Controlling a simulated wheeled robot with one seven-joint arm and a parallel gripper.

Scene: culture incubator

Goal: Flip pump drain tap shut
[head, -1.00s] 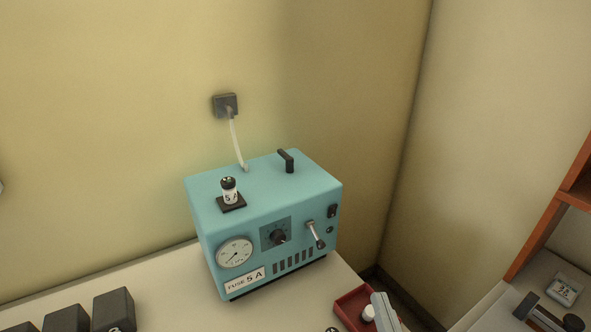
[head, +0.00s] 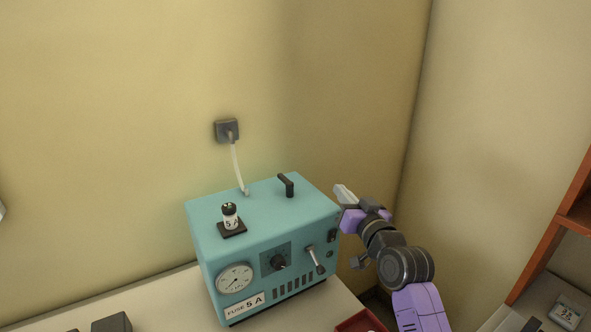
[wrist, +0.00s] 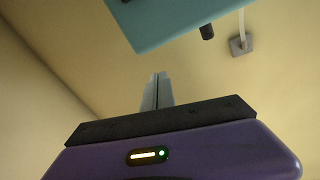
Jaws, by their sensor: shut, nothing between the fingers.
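The teal pump (head: 222,262) stands on the bench against the wall. On its front right, a silver lever with a dark end (head: 315,258) slants down to the right. A black bent handle (head: 286,184) stands on its top; I cannot tell for certain which of the two is the drain tap. My gripper (head: 343,193) is shut and empty, beside the pump's upper right edge and apart from the lever. In the wrist view, its closed fingers (wrist: 156,90) point toward the wall, and the pump's teal edge (wrist: 180,22) is at the top. The lever is not visible there.
The pump front also has a gauge (head: 235,280), a black knob (head: 278,262) and a small black switch (head: 332,236). A fuse (head: 230,215) stands on top. A pale tube runs to the wall socket (head: 227,131). A red tray (head: 358,322) lies at the front.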

